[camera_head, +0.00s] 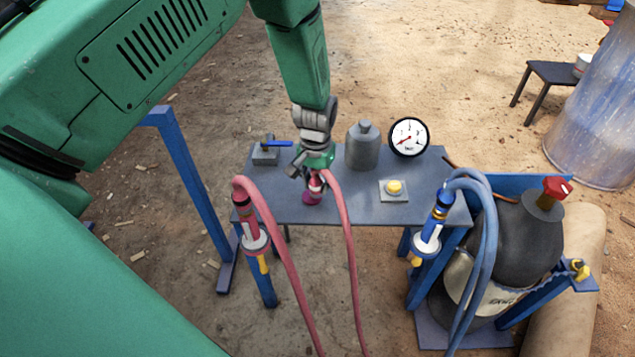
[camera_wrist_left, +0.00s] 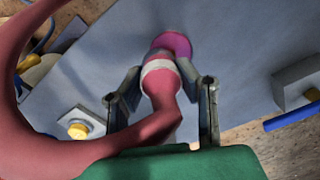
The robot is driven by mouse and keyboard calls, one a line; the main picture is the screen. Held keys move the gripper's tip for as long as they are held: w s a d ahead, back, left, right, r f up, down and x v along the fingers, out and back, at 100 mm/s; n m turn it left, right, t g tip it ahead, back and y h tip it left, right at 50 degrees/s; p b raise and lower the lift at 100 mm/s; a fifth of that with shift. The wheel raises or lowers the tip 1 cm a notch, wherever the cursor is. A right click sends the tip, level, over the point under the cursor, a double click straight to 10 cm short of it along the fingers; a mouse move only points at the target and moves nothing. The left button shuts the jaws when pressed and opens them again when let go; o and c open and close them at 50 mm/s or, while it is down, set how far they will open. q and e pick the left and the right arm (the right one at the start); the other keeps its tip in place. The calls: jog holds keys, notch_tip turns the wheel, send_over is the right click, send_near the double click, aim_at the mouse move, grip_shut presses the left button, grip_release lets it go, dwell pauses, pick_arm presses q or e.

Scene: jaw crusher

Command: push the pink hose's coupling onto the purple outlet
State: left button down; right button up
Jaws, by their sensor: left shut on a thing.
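My left gripper (camera_head: 316,172) is over the table, shut on the end of a pink hose (camera_head: 347,240). In the left wrist view its two fingers (camera_wrist_left: 165,100) stand either side of the hose's coupling, which has a pale band (camera_wrist_left: 158,67). The purple outlet (camera_head: 311,198) stands on the table just below the coupling. In the left wrist view the outlet (camera_wrist_left: 174,43) lies directly beyond the band, roughly in line with it. The two look close or touching; I cannot tell how far the coupling is on. My right gripper is not in view.
The grey table (camera_head: 285,211) bears a blue-handled valve (camera_head: 266,152), a grey bottle-shaped part (camera_head: 363,147), a gauge (camera_head: 409,137) and a yellow button (camera_head: 394,188). Another reddish-pink hose (camera_head: 262,208) hangs at the left edge, blue hoses (camera_head: 488,240) at the right. A dark tank (camera_head: 515,245) stands right.

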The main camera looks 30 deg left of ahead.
pick_arm(q)
jog(key=shift+a+f, duration=0.15)
jog(key=shift+a, duration=0.45)
jog(key=shift+a+f, duration=0.15)
jog(key=shift+a, duration=0.5)
jog(key=shift+s, duration=0.1)
jog(key=shift+d+p, duration=0.3)
jog(key=shift+d+r+y, duration=0.2)
jog(key=shift+d+y, duration=0.1)
jog(key=shift+d, duration=0.4)
jog(key=shift+a+f, duration=0.15)
jog(key=shift+a, duration=0.5)
jog(key=shift+a+f, duration=0.1)
jog(key=shift+a, duration=0.15)
jog(key=shift+d+r, duration=0.15)
jog(key=shift+d, duration=0.45)
jog(key=shift+d+r, duration=0.15)
jog(key=shift+d, duration=0.45)
jog(key=shift+a+f, duration=0.25)
jog(key=shift+a, duration=0.4)
jog(key=shift+d+r+p, duration=0.15)
jog(key=shift+d+p, duration=0.15)
jog(key=shift+d, duration=0.1)
jog(key=shift+a, duration=0.45)
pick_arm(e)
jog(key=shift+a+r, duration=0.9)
